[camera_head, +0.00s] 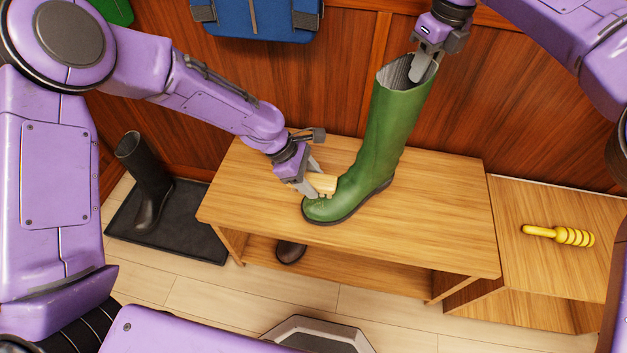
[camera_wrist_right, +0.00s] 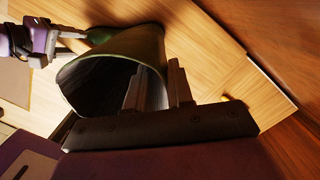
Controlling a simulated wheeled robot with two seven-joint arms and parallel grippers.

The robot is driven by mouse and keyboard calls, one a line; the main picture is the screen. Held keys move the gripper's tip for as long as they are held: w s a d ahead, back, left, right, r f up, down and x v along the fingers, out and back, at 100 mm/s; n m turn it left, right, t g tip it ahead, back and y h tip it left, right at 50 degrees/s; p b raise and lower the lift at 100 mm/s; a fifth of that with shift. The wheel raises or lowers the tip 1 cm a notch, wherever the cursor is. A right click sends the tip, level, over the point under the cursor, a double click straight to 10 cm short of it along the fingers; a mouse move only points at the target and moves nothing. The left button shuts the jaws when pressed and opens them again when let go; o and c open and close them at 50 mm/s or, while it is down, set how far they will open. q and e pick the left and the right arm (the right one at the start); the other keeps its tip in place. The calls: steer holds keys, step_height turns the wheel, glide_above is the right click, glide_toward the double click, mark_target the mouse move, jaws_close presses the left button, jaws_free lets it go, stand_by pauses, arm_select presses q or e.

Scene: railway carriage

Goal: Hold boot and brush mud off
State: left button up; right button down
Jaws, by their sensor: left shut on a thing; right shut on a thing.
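A tall green boot (camera_head: 376,140) stands on the wooden bench (camera_head: 440,205), leaning a little to the right at its top. My right gripper (camera_head: 422,66) is shut on the rim of its shaft; the right wrist view shows one finger inside the opening of the boot (camera_wrist_right: 150,45). My left gripper (camera_head: 308,188) is shut on a small light-wood brush (camera_head: 322,183), held at the boot's foot by the instep and toe. The brush's bristles are mostly hidden. Small marks show on the toe, too small to tell if they are mud.
A dark boot (camera_head: 146,185) stands on a black tray (camera_head: 190,222) at left. Another dark shoe (camera_head: 290,252) is under the bench. A yellow ridged object (camera_head: 560,235) lies on a lower wooden surface (camera_head: 530,270) at right. A blue bag (camera_head: 255,20) hangs on the panelled wall.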

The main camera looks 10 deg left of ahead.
mark_target(322, 179)
arm_select(q)
steer(key=shift+s+r, duration=0.15)
steer(key=shift+r, duration=2.85)
steer(key=shift+r, duration=1.5)
step_height(322, 179, down, 3)
steer(key=shift+a+f, duration=0.1)
steer(key=shift+f, duration=2.85)
